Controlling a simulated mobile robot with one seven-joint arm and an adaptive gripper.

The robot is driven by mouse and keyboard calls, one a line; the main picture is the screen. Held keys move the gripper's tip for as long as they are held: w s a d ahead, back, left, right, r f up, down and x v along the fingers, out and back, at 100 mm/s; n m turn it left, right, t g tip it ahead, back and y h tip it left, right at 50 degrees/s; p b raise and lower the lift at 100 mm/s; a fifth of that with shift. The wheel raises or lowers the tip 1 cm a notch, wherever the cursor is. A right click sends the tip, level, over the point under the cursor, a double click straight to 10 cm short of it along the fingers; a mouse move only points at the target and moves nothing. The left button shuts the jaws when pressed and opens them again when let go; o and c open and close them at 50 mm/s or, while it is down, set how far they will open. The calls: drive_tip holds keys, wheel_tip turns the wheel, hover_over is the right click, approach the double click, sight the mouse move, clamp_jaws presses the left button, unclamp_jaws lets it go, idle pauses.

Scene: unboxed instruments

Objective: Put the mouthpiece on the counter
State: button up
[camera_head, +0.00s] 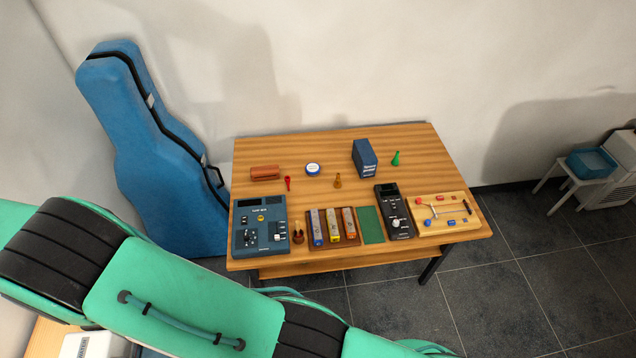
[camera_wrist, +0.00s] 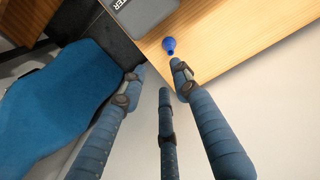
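A small blue bulb-shaped piece with a narrow darker end (camera_wrist: 168,45), which looks like a mouthpiece, lies on a wooden surface (camera_wrist: 225,40) in the wrist view. My gripper (camera_wrist: 158,74) is open, its three fingers spread and empty, with the tips just short of the blue piece and not around it. In the head view, similar small pieces in red (camera_head: 288,183), amber (camera_head: 338,181) and green (camera_head: 396,158) stand or lie on the wooden table (camera_head: 390,137). My gripper is outside the head view. I cannot tell which surface is the counter.
A grey device (camera_wrist: 140,14) lies beside the blue piece. A large blue case (camera_head: 150,150) leans by the table's left side. The table also bears a blue box (camera_head: 364,158), a blue-grey control unit (camera_head: 260,229) and a wooden board (camera_head: 437,213). A white device (camera_head: 88,346) shows bottom left.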

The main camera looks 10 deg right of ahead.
drive_tip(key=w+d+r+m+y, duration=0.1)
drive_tip(key=w+d+r+m, duration=0.3)
drive_tip(key=w+d+r, duration=1.35)
drive_tip(key=w+d+r+m+t, duration=0.1)
drive_tip(key=d+r, duration=0.4)
drive_tip(key=d, duration=0.4)
drive_tip(key=w+d+r+m, duration=0.15)
drive_tip(key=d+r, duration=0.35)
drive_tip(key=d, duration=0.5)
drive_tip(key=w+d+r+m+t, duration=0.1)
drive_tip(key=d+r+m, duration=0.1)
drive_tip(key=d+r, duration=0.5)
drive_tip(key=s+d+r+m+t, duration=0.1)
drive_tip(key=s+d+r+m, duration=0.15)
drive_tip(key=d, duration=0.65)
drive_tip(key=s+d+r+m, duration=0.1)
drive_tip(key=s+d, duration=0.2)
drive_tip(key=d, duration=0.7)
drive_tip(key=s+d+r+m+t, duration=0.1)
drive_tip(key=s+d, duration=0.2)
drive_tip(key=d, duration=0.6)
drive_tip(key=s+d+f+m, duration=0.3)
drive_tip(key=s+d, duration=0.6)
drive_tip(key=s+d+f+m+t+h, duration=0.1)
drive_tip(key=s+d+f+m, duration=0.2)
drive_tip(key=s+d, duration=0.6)
drive_tip(key=shift+s+d, duration=0.15)
drive_tip(key=shift+s, duration=0.35)
